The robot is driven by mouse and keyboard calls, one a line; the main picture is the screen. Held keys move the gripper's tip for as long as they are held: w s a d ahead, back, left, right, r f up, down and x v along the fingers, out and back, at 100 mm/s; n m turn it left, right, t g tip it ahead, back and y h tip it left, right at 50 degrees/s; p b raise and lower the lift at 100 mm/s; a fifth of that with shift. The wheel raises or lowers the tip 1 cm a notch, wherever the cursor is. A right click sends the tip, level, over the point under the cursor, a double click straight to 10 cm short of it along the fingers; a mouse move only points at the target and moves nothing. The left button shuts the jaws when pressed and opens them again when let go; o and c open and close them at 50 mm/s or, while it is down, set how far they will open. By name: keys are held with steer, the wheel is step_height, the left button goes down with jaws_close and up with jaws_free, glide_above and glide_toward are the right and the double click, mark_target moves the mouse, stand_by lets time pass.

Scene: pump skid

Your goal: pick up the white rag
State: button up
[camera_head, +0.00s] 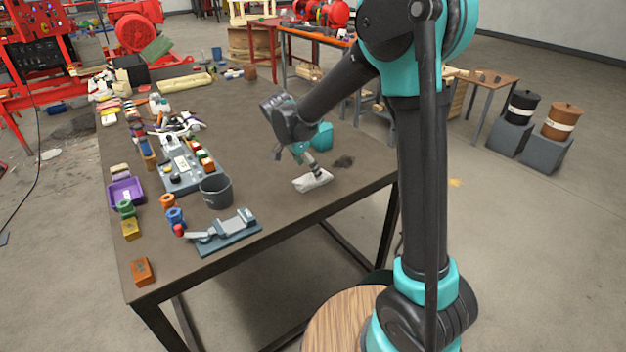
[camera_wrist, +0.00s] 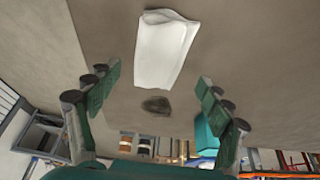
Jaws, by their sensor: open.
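The white rag (camera_head: 312,181) lies folded on the brown table (camera_head: 268,119), towards its right front edge. It also shows in the wrist view (camera_wrist: 166,48), at the top middle, pale and roughly rectangular. Whether the fingers touch the table cannot be told.
A grey cup (camera_head: 215,191) and a blue-grey device (camera_head: 228,233) stand to the left. Several small coloured items and a purple tray (camera_head: 126,192) crowd the left side. The table's middle is clear.

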mark_target(312, 176)
steer(key=shift+x, duration=1.8)
steer(key=shift+s, duration=0.15)
steer(key=c, duration=1.2)
steer(key=shift+r, duration=0.1)
steer(key=shift+c, duration=0.2)
step_height(312, 176, up, 20)
